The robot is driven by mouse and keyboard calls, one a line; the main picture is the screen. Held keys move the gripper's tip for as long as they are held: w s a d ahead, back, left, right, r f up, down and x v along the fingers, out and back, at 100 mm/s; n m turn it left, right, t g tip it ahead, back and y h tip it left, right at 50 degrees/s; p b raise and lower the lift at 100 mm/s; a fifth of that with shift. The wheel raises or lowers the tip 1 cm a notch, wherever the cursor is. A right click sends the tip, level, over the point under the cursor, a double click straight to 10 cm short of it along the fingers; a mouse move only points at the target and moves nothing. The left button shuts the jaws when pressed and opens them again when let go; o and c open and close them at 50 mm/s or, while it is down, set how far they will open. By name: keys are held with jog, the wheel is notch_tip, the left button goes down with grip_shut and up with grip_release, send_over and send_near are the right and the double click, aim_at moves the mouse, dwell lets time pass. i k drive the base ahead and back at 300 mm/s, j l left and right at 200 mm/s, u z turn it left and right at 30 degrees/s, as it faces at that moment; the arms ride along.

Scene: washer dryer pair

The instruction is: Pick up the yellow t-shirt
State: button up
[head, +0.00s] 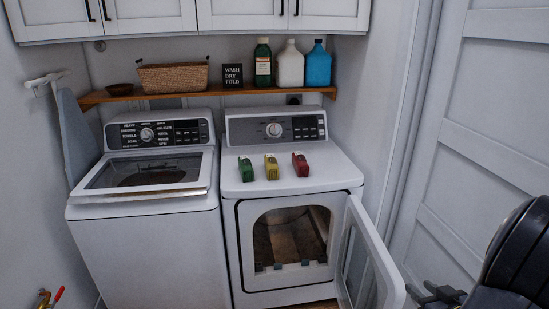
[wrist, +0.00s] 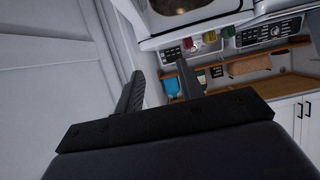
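The yellow t-shirt (head: 271,167) is a small folded bundle on top of the dryer (head: 335,175), between a green bundle (head: 245,169) and a red bundle (head: 300,165). My gripper (head: 437,294) is at the lower right of the head view, well to the right of the dryer and apart from the bundles. In the wrist view my gripper (wrist: 160,67) shows two fingers spread apart with nothing between them.
The dryer door (head: 372,262) hangs open toward my arm. The washer (head: 143,240) stands left, its lid (head: 145,172) seemingly closed. A wooden shelf (head: 225,91) above carries a basket (head: 173,77), a sign and bottles (head: 290,65). A panelled door (head: 480,130) is at right.

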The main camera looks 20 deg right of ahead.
aim_at(270, 162)
jog(key=i+j, duration=0.15)
jog(key=i, duration=0.3)
jog(key=i+j, duration=0.2)
jog(key=i, duration=0.3)
jog(key=i+j, duration=0.15)
jog(key=i, duration=0.3)
jog(key=i+j, duration=0.15)
jog(key=i, duration=0.3)
jog(key=i+j, duration=0.2)
jog(key=i, duration=0.3)
